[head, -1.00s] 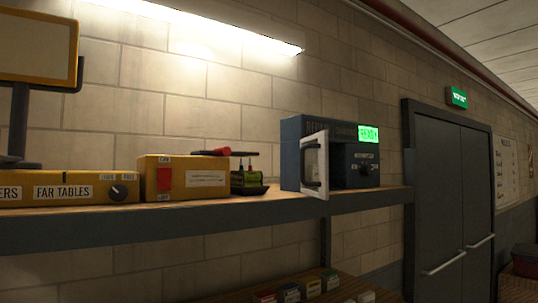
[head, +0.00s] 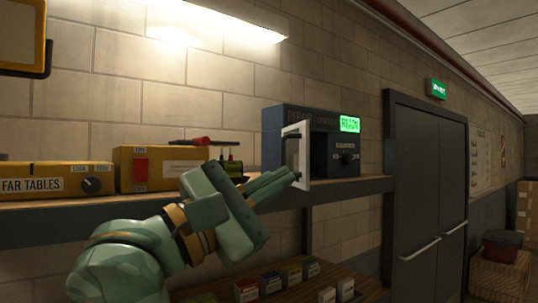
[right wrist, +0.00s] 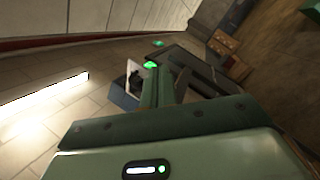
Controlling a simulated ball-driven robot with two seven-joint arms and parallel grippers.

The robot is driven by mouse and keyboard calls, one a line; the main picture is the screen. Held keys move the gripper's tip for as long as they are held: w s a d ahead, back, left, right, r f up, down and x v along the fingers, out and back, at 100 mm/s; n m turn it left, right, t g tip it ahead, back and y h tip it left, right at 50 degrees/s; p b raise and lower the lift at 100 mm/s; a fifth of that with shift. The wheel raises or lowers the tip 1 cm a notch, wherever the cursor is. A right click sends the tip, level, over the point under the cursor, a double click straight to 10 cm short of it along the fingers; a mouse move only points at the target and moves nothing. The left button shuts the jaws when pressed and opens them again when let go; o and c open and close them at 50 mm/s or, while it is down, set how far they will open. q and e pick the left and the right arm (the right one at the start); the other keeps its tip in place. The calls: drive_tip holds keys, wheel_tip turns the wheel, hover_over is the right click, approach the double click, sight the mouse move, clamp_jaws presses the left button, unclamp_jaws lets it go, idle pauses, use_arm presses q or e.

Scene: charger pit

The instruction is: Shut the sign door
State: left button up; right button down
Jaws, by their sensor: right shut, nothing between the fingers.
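A dark blue box (head: 333,159) with a lit green display (head: 350,124) stands on the wall shelf. Its small white-framed door (head: 304,150) with a dark handle stands open, swung out toward me at the box's left. My right gripper (head: 291,178) is shut and empty, its fingertips by the door's lower edge in the head view. I cannot tell whether they touch it. In the right wrist view, the shut fingers (right wrist: 163,82) point toward the blue box (right wrist: 123,97), partly hiding it. My left gripper is not in view.
The shelf (head: 215,208) runs along the wall under the box. Small cartons (head: 270,282) lie on a lower surface. Grey double doors (head: 428,185) are at right.

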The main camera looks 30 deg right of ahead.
sight(284, 155)
drive_tip(key=w+a+r+m+t+y, duration=0.1)
drive_tip(key=w+a+r+t+y, duration=0.25)
drive_tip(key=a+t+y, duration=0.45)
drive_tip(key=w+d+t+p, duration=0.1)
drive_tip(key=w+d+p, duration=0.3)
drive_tip(key=d, duration=0.9)
drive_tip(key=shift+w, duration=0.55)
